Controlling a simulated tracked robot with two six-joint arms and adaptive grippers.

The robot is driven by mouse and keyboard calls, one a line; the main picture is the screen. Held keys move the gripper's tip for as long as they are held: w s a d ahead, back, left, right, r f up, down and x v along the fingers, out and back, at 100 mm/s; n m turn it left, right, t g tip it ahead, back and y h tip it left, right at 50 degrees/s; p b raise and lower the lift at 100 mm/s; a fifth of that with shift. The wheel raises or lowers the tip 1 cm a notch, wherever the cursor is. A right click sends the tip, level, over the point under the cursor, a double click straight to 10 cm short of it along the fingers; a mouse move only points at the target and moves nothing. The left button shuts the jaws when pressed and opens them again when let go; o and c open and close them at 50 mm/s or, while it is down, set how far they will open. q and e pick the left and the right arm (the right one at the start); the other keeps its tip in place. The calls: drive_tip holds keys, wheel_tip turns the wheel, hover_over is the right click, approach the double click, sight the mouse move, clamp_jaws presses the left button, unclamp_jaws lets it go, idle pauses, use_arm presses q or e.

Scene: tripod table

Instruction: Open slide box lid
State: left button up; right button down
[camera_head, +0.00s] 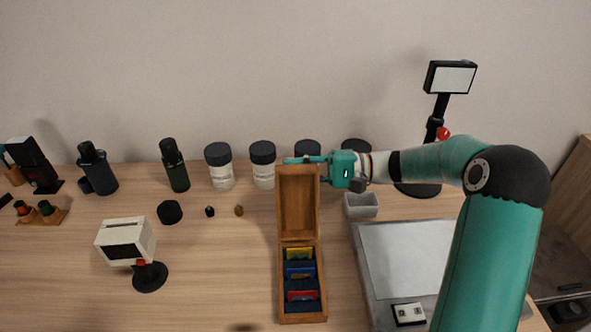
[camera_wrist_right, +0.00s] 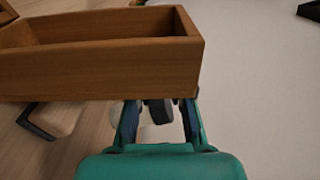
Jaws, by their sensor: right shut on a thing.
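The wooden slide box (camera_head: 286,283) stands on the table in the head view, with blue, yellow and red contents showing inside. Its wooden lid (camera_head: 299,205) stands up at the far end of the box, open, with its hollow inner side showing. My right gripper (camera_head: 304,160) reaches in from the right and is shut on the lid at its top edge. In the right wrist view the lid (camera_wrist_right: 110,68) lies across the upper part, just beyond the gripper (camera_wrist_right: 160,110). My left gripper is not in view.
White jars with dark caps (camera_head: 220,168) stand behind the box. A grey tray (camera_head: 361,205) and a flat grey device (camera_head: 400,258) are to the right, under my right arm. A small white screen on a stand (camera_head: 126,240) is at left.

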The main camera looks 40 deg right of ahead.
sight(298, 173)
drive_tip(key=shift+f, duration=0.1)
drive_tip(key=s+n+b, duration=0.1)
drive_tip(key=b, duration=0.1)
drive_tip(key=s+a+r+n+b, duration=0.1)
drive_tip(key=b, duration=0.1)
drive_tip(key=shift+a, duration=0.2)
drive_tip(key=shift+s+a+r+n+b, duration=0.1)
drive_tip(key=shift+s+r+n+b, duration=0.15)
drive_tip(key=shift+r+n+b, duration=0.15)
drive_tip(key=c, duration=1)
unclamp_jaws()
drive_tip(key=shift+r, duration=0.1)
drive_tip(key=shift+c, duration=0.2)
drive_tip(key=v, duration=1.2)
